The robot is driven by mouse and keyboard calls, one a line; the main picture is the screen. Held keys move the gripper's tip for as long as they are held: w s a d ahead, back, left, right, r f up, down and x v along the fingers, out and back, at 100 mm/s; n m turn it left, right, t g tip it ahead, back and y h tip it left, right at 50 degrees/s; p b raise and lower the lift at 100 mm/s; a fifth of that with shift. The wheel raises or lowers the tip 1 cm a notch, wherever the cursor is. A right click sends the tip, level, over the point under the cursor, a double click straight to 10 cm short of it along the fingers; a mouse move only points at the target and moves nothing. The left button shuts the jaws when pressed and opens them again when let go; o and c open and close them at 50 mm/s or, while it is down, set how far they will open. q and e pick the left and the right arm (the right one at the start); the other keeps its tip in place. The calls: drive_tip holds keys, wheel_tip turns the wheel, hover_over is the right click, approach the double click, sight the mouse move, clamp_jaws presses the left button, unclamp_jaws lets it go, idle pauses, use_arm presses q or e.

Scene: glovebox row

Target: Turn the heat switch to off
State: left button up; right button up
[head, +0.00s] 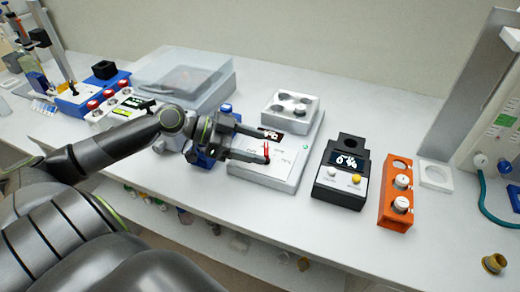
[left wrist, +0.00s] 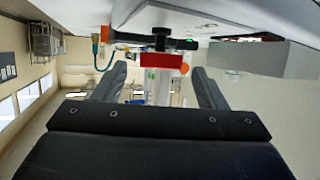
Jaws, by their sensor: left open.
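The heat switch is on the white hot-plate unit (head: 285,180), whose front panel has small printed labels. What looks like its red handle (head: 266,149) shows at the tips of my left gripper (head: 262,144), which is open. In the left wrist view the red handle (left wrist: 164,60) appears ahead of the spread fingers (left wrist: 160,85), with black parts by it, and nothing is clamped. I cannot read which setting it points to. The near finger hides part of the panel. My right gripper is out of view.
A black device (head: 342,172) with a display and an orange rack (head: 398,195) stand to the right of the unit. A white block with wells (head: 291,108) sits on the unit's back. A clear-lidded box (head: 185,75) is behind my arm.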

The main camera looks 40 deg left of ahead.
sight(266, 151)
use_arm(q)
drive_tip(key=shift+x, duration=0.85)
drive_tip(key=c, duration=1)
drive_tip(key=shift+s+d+r+n+t+y+p, duration=0.1)
drive_tip(key=shift+r+n+t+y+p, duration=0.15)
drive_tip(key=shift+n+t+y+p, duration=0.9)
drive_tip(key=n+t+y+p, duration=0.1)
drive_tip(key=p, duration=0.2)
drive_tip(key=n+y+p, duration=0.2)
drive_tip(key=p, duration=0.1)
drive_tip(key=n+t+y+p, duration=0.1)
drive_tip(key=n+p, duration=0.1)
drive_tip(key=p, duration=0.1)
drive_tip(key=shift+s+d+t+y, duration=0.2)
drive_tip(key=shift+d+t+y, duration=0.1)
drive_tip(key=shift+t+y, duration=0.05)
drive_tip(key=shift+f+n+y+p, duration=0.2)
drive_tip(key=shift+n+y+p, duration=0.85)
drive_tip(key=shift+p, duration=0.4)
